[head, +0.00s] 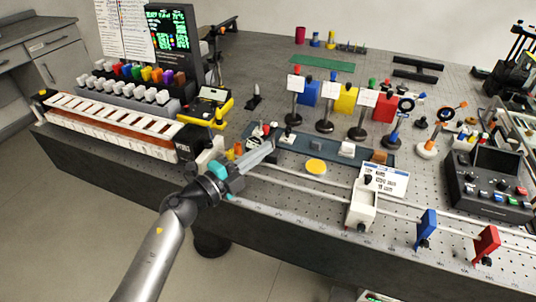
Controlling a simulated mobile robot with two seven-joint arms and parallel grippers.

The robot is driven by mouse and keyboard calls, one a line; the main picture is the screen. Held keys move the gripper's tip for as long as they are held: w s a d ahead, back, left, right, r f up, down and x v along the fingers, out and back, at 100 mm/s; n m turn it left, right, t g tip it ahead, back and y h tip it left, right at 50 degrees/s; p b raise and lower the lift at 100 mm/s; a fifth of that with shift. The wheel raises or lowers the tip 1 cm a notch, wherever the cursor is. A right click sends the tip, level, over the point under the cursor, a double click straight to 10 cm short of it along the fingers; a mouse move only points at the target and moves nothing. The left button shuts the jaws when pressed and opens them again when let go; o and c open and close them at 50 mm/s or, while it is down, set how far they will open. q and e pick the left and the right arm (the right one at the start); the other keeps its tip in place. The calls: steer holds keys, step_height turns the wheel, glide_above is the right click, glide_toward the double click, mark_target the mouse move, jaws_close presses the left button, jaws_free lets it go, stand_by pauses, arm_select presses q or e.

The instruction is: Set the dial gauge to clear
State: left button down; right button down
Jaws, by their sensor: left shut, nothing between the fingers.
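My left arm comes in from the lower left, and its gripper (262,156) is over the front part of the bench. The gripper is shut with nothing held, its fingers pointing to the upper right. It covers part of a dark blue tray (330,150) and small items at the tray's left end. I cannot tell for sure which thing is the dial gauge. A yellow-edged instrument (208,106) stands to the upper left of the gripper, apart from it, and its reading is too small to make out. My right gripper is not in view.
A long white rack (105,122) is at the left. Posts with coloured plates, including a yellow one (346,99), stand behind the tray. A white holder (362,207), a blue block (427,228) and a red block (486,243) stand along rails at the right. A control box (488,185) is at the far right.

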mark_target(248, 140)
arm_select(q)
steer(key=shift+w+a+m+g+h+b, duration=0.35)
steer(key=shift+w+a, duration=0.1)
steer(key=shift+a, duration=0.3)
steer(key=shift+w+a+m+g+h+b, duration=0.25)
steer(key=shift+w+a+g, duration=0.2)
steer(key=shift+a, duration=0.35)
steer(key=shift+w+a+m+g+h+b, duration=0.3)
steer(key=shift+w+a+h, duration=0.15)
steer(key=shift+a, duration=0.3)
